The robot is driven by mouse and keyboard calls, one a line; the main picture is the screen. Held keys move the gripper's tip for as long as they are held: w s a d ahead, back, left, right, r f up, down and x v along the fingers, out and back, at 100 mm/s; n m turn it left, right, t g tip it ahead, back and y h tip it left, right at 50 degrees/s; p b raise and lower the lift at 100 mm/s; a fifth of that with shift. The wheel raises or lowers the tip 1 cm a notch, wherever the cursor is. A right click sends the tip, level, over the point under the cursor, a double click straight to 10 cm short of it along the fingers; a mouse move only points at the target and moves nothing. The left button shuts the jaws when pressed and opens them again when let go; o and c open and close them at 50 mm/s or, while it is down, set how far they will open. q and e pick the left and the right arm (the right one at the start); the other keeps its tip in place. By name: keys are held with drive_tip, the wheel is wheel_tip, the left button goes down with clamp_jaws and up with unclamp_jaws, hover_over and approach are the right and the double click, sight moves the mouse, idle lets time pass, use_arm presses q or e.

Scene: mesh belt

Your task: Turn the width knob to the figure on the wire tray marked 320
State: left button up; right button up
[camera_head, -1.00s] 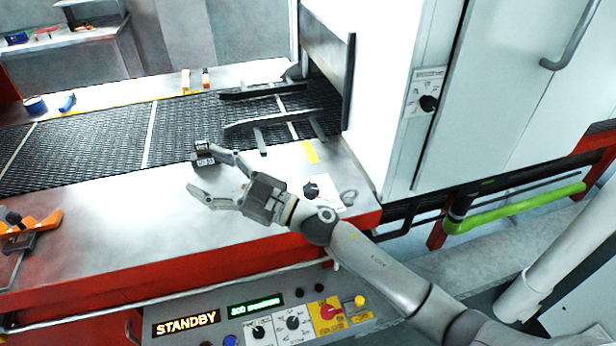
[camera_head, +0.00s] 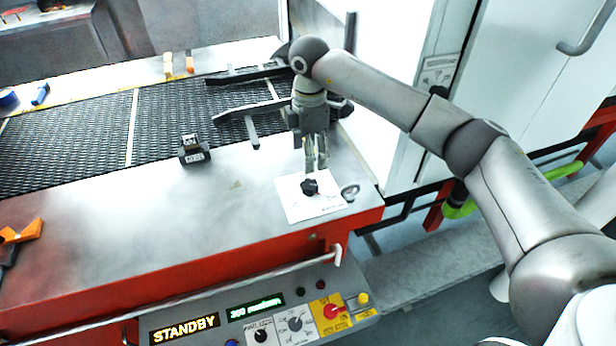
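A black knob (camera_head: 310,187) stands on a white plate (camera_head: 318,205) at the right end of the steel ledge, which fits the width knob. Figures on the plate are too small to read. My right gripper (camera_head: 316,168) points down just above and behind the knob. Its fingers look close together from this side, and I cannot tell whether they touch the knob or how far apart they are. No wire tray marked 320 can be made out. My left gripper is not in view.
A small black block with a label (camera_head: 194,155) sits at the mesh belt's near edge. Dark guide rails (camera_head: 245,110) lie over the belt (camera_head: 75,140). Below, a control panel has a STANDBY display (camera_head: 185,328), a green display (camera_head: 256,307) and several knobs. A metal ring (camera_head: 350,192) is beside the plate.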

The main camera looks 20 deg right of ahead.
sight(309, 184)
wheel_tip(309, 184, down, 9)
drive_tip(key=p, duration=0.2)
drive_tip(key=shift+s+r+p, duration=0.1)
drive_tip(key=shift+r+p, duration=0.1)
drive_tip(key=shift+p, duration=0.2)
drive_tip(key=shift+f, duration=0.8)
drive_tip(key=shift+c, duration=0.4)
drive_tip(key=c, duration=0.9)
